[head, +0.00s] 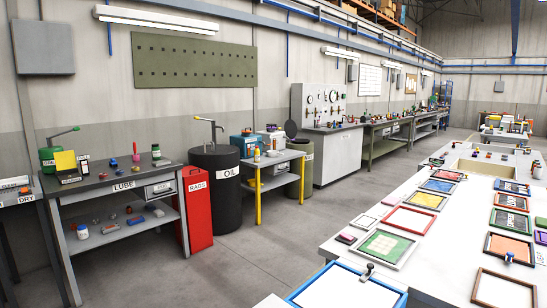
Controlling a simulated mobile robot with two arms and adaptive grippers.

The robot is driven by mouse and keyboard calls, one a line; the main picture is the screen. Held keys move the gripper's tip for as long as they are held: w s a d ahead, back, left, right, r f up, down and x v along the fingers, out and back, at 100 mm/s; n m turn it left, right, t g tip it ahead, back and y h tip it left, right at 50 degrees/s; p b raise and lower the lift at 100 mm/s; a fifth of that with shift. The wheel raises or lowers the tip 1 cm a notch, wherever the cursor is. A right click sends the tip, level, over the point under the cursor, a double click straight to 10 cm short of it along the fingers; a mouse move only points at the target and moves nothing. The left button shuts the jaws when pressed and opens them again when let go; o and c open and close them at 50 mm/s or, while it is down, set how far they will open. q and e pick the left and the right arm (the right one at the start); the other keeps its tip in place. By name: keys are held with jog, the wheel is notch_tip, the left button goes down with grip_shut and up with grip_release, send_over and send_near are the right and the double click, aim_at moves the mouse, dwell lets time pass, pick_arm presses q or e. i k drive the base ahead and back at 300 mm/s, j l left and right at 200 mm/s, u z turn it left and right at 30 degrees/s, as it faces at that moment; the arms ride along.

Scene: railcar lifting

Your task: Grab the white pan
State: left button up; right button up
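I cannot make out a white pan for certain in the head view. A shallow white tray with a blue rim (400,298) lies on the near end of the white table, cut by the bottom edge of the picture. I cannot tell whether either is the pan. Neither of my grippers is in view.
The long white table (438,238) on the right carries several framed trays. Along the left wall stand a LUBE bench (110,180), a red RAGS bin (196,207), a black OIL drum (222,190) and a yellow-legged table (270,160). The grey floor (250,255) between is clear.

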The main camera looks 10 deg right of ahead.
aim_at(276, 154)
jog(key=i+j+u, duration=0.5)
jog(key=i+j, duration=0.15)
jog(key=j, duration=0.2)
jog(key=i+j+u, duration=0.45)
jog(key=i+j, duration=0.15)
jog(key=i, duration=0.2)
jog(key=i+z, duration=0.25)
jog(key=i, duration=0.15)
jog(key=i+j+z, duration=0.2)
jog(key=i, duration=0.2)
jog(key=i+j+z, duration=0.25)
jog(key=i, duration=0.15)
jog(key=i+l+z, duration=0.25)
jog(key=z, duration=0.15)
jog(key=i+l+z, duration=0.1)
jog(key=i+z, duration=0.6)
jog(key=z, duration=0.15)
jog(key=i+z, duration=0.4)
jog(key=i+u, duration=0.15)
jog(key=i, duration=0.75)
jog(key=i+l+u, duration=0.2)
jog(key=i, duration=0.65)
jog(key=i+u, duration=0.15)
jog(key=i, duration=1.95)
